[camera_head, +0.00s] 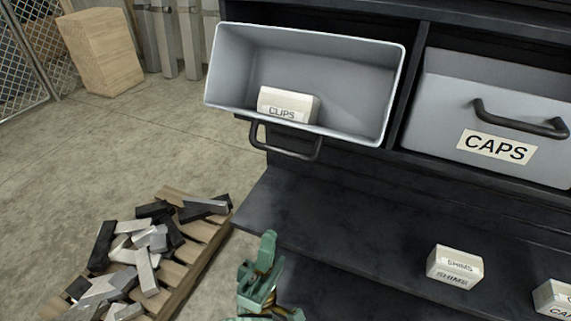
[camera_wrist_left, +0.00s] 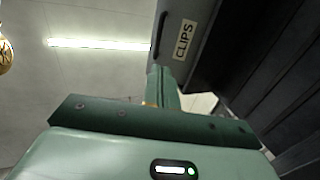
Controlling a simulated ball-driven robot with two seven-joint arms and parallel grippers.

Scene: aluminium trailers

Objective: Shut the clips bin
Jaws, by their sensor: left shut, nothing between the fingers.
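The grey clips bin (camera_head: 350,110) is pulled out of the dark rack at the upper middle of the head view, its open top showing. A white box labelled CLIPS (camera_head: 288,104) lies inside it. Its black handle (camera_head: 285,142) hangs on the front, below the rim. My left gripper (camera_head: 268,243) is shut and empty, below the bin and apart from it, beside the dark shelf edge. In the left wrist view the bin's CLIPS label (camera_wrist_left: 184,39) shows beyond my shut fingers (camera_wrist_left: 160,75). My right gripper is not in view.
A closed CAPS bin (camera_head: 440,125) sits to the right in the rack (camera_head: 400,200). A SHIMS box (camera_head: 455,266) and another white box (camera_head: 553,299) stand on the lower shelf. A pallet (camera_head: 200,245) with metal offcuts lies on the floor at left. A wooden block (camera_head: 100,50) stands behind.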

